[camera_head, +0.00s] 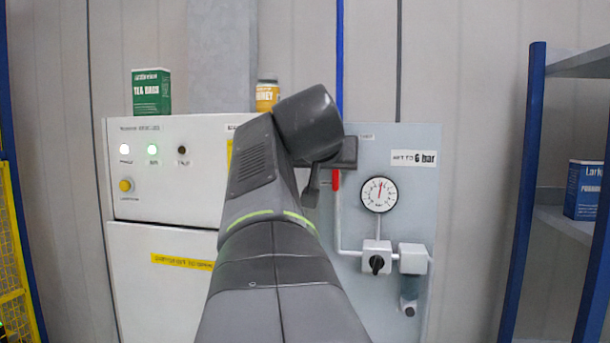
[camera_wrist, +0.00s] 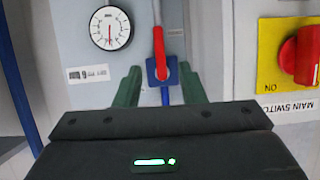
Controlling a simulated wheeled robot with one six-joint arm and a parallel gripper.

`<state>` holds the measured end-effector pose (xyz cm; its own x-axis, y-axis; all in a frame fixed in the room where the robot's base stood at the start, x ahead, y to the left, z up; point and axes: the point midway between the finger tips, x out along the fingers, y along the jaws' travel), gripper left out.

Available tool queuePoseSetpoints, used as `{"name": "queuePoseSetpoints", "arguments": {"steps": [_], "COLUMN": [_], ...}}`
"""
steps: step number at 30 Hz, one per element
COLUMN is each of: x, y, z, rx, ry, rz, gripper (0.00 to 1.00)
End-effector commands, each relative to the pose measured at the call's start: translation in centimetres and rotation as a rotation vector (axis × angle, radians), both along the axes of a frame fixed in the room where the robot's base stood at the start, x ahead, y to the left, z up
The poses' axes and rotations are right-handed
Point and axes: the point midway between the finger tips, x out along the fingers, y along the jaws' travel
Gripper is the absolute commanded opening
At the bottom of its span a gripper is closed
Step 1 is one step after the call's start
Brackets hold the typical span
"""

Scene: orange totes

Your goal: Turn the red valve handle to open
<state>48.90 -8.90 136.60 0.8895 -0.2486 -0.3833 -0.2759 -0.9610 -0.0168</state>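The red valve handle (camera_head: 336,180) shows at the right side of my gripper in the head view, on a grey panel (camera_head: 418,190). In the wrist view, which appears upside down, the red handle (camera_wrist: 159,48) lies in line with its pipe, with a blue part at one end. My gripper (camera_wrist: 159,70) has its two green fingers spread apart, one on each side of the handle's line. Nothing is between the fingers that I can see as held; whether they touch the handle cannot be told. In the head view my arm hides part of the panel around my gripper (camera_head: 312,190).
A round gauge (camera_head: 379,194) and a black knob (camera_head: 376,264) are on the panel. A red main switch (camera_wrist: 301,55) on a yellow plate is at the right in the wrist view. A white cabinet (camera_head: 165,210) stands left, blue-framed shelving (camera_head: 525,190) right.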

Motion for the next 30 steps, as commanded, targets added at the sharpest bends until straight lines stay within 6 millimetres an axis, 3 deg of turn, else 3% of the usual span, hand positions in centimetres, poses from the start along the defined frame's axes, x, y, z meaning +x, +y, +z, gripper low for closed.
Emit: {"name": "queuePoseSetpoints", "arguments": {"steps": [7,19,25,30], "x": [-2.5,-2.6,-1.2,1.6], "y": [0.7,0.7,0.3,-0.5], "z": [1.0,1.1,0.5,-0.7], "rx": [-0.001,0.0,0.0,-0.001], "ry": [0.0,0.001,0.003,0.004], "rz": [0.0,-0.001,-0.002,-0.002], "gripper": [0.36,0.36,0.36,0.36]}}
